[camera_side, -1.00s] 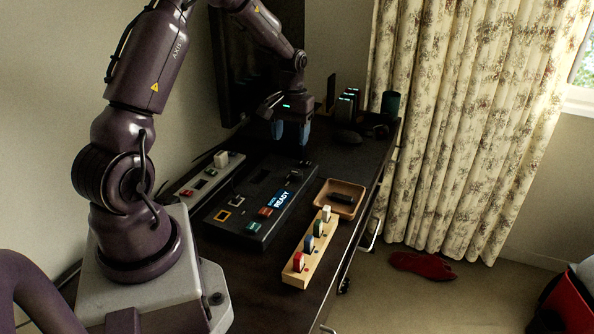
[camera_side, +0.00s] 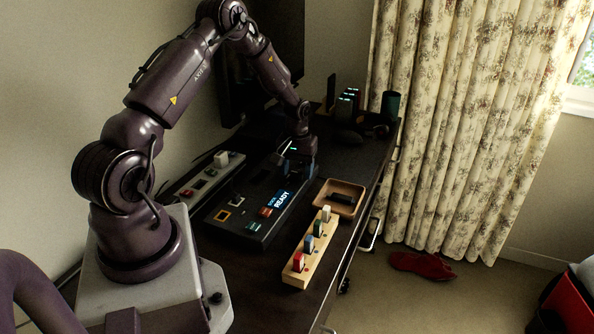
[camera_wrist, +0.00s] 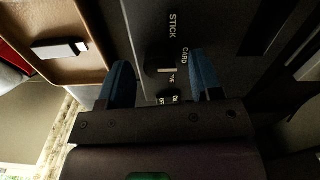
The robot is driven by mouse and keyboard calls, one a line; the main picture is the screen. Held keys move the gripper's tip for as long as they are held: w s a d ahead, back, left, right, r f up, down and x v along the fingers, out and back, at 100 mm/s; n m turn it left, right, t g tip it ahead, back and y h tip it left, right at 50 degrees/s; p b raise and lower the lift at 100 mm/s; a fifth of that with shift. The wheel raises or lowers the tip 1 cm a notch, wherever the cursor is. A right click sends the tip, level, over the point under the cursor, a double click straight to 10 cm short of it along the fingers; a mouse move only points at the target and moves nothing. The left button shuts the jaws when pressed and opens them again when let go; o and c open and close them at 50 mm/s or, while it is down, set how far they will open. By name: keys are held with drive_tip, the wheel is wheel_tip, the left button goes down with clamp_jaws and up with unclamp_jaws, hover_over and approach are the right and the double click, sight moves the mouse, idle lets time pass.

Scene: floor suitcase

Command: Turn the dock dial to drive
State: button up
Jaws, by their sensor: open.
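The dock (camera_side: 246,207) is a black console on the desk, with a lit screen (camera_side: 282,199) reading READY. In the wrist view, the dock dial (camera_wrist: 160,68) is a dark knob with a short white pointer mark. The words STICK and CARD and smaller, hard-to-read labels stand around it. My gripper (camera_wrist: 162,78) is open, its two blue fingers on either side of the dial with gaps visible. I cannot tell whether either finger touches it. In the side view, my gripper (camera_side: 300,176) is low over the dock's far end and hides the dial.
A wooden block (camera_side: 297,280) with several coloured sticks stands in front. A grey panel (camera_side: 186,194) lies left of the dock. Dark items stand at the desk's back.

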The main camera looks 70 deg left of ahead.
drive_tip(key=shift+f, duration=0.3)
drive_tip(key=c, duration=0.9)
drive_tip(key=m, duration=1.1)
drive_tip(key=shift+r+m, duration=0.1)
drive_tip(key=shift+m, duration=0.3)
